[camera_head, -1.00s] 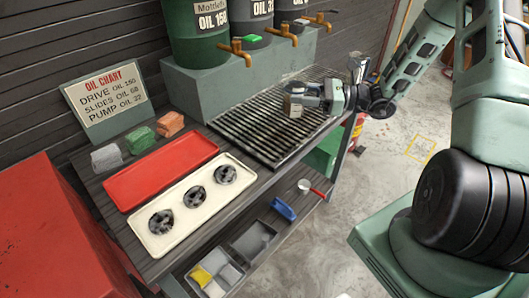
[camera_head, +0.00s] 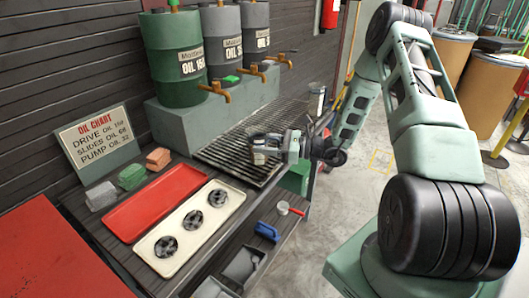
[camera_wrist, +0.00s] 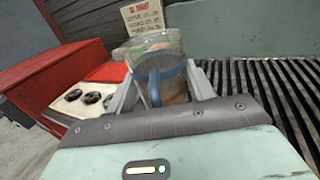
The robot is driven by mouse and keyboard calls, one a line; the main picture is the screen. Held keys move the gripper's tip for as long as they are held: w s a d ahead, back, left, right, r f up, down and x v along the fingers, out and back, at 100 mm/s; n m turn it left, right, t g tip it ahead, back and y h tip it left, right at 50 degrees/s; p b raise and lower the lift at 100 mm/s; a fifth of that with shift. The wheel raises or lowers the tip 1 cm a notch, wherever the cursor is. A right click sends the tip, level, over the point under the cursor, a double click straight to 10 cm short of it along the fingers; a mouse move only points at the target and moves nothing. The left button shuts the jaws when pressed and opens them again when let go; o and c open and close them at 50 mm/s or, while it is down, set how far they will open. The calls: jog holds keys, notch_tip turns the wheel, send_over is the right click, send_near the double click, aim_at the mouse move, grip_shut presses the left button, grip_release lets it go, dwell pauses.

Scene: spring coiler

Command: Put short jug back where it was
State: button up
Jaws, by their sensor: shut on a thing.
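The short jug is a clear, see-through vessel with a blue band and handle. In the wrist view the jug (camera_wrist: 160,68) stands between my fingers, its blue handle towards the camera. My gripper (camera_wrist: 163,85) is shut on it. In the head view the jug (camera_head: 261,152) is at the front part of the slatted drip grate (camera_head: 222,150), and my gripper (camera_head: 272,148) reaches it from the right. I cannot tell whether its base touches the grate. A taller clear jug (camera_head: 317,97) stands at the grate's far right end.
Green and grey oil drums (camera_head: 180,60) with brass taps (camera_head: 214,90) stand on a ledge behind the grate. Left are a red tray (camera_head: 150,205), a cream tray (camera_head: 226,205) with three dark round parts, coloured blocks (camera_head: 131,176) and an oil chart (camera_head: 98,140). Bins sit on the shelf below.

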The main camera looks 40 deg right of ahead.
jog(key=shift+f, duration=1.5)
jog(key=shift+f, duration=0.15)
jog(key=o, duration=1.1)
jog(key=shift+o, duration=0.2)
jog(key=shift+r, duration=0.25)
jog(key=b+v, duration=0.2)
jog(key=v, duration=1)
jog(key=shift+d+f, duration=0.1)
